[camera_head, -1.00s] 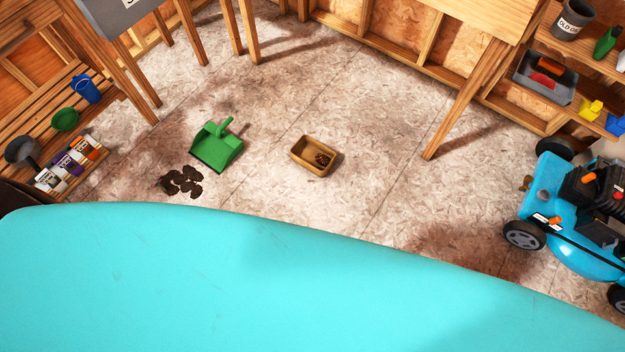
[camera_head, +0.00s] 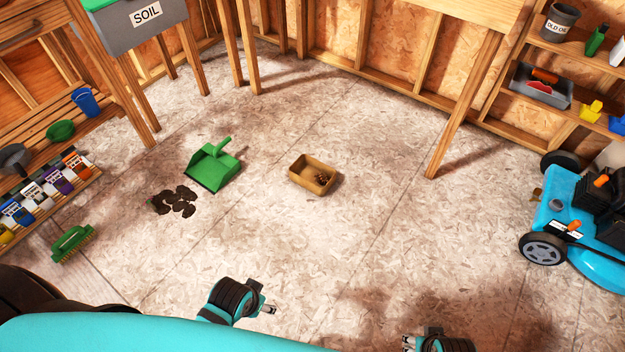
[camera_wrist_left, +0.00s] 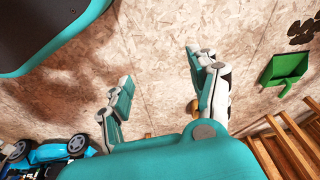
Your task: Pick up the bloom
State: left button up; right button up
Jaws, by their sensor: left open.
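No flower shows; a green hand brush (camera_head: 71,244) with pale bristles lies on the floor at the left in the head view. A green dustpan (camera_head: 213,166) lies farther back, beside a patch of dark soil clumps (camera_head: 175,201). My left gripper (camera_head: 268,301) is low in the head view, to the right of the brush and well apart from it. In the left wrist view its two fingers (camera_wrist_left: 158,72) are spread with nothing between them, and the dustpan (camera_wrist_left: 287,68) shows at the right. My right gripper (camera_head: 408,343) is partly cut off at the bottom edge; its jaws are unclear.
A tan tray (camera_head: 299,181) with a small brown thing stands mid-floor. A blue mower (camera_head: 560,215) stands at the right.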

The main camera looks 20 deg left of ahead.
aim_at(147, 201)
jog(key=u, duration=1.85)
